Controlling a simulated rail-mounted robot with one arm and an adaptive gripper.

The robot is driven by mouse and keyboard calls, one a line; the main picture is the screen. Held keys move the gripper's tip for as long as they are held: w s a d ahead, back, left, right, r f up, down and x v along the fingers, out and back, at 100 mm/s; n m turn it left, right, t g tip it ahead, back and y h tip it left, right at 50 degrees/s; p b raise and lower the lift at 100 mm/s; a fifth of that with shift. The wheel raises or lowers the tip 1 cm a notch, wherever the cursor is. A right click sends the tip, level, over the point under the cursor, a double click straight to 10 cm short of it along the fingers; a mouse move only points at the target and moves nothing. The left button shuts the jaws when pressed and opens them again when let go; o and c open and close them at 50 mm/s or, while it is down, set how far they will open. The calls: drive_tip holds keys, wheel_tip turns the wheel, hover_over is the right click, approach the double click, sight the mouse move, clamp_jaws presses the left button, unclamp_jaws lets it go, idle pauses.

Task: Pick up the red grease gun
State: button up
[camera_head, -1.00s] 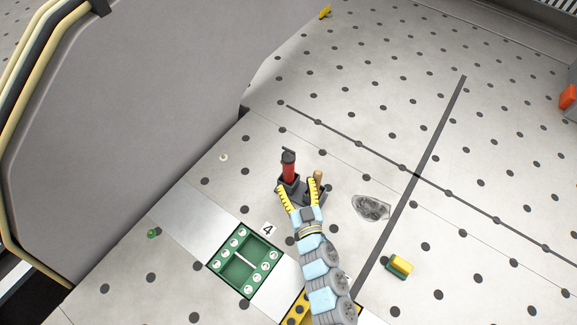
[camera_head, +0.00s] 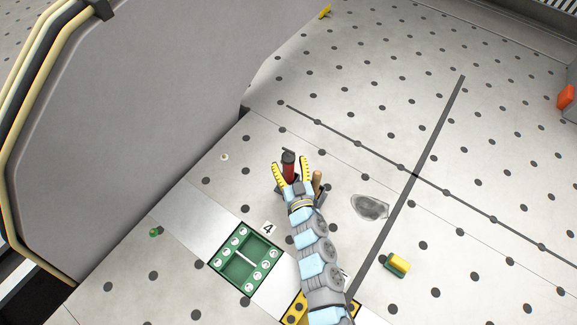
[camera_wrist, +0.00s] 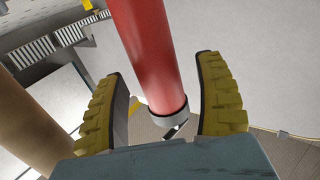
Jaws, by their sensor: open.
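The red grease gun (camera_head: 288,170) stands upright with its black top in a dark holder (camera_head: 280,188) on the dotted metal table. My gripper (camera_head: 291,169) is open, with its yellow fingers on either side of the red barrel. In the wrist view, the red barrel (camera_wrist: 148,55) with a grey band at its end lies between the open fingers (camera_wrist: 162,95). A gap shows between the barrel and the fingers. The holder's lower part is partly hidden by my gripper.
A wooden handle (camera_head: 317,180) stands close to the right finger. A large grey panel (camera_head: 120,120) rises at left. The far table is mostly clear.

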drive_tip(key=shift+w+a, duration=0.15)
drive_tip(key=shift+w, duration=0.1)
drive_tip(key=shift+c, duration=0.2)
clamp_jaws()
drive_tip(key=shift+r, duration=0.1)
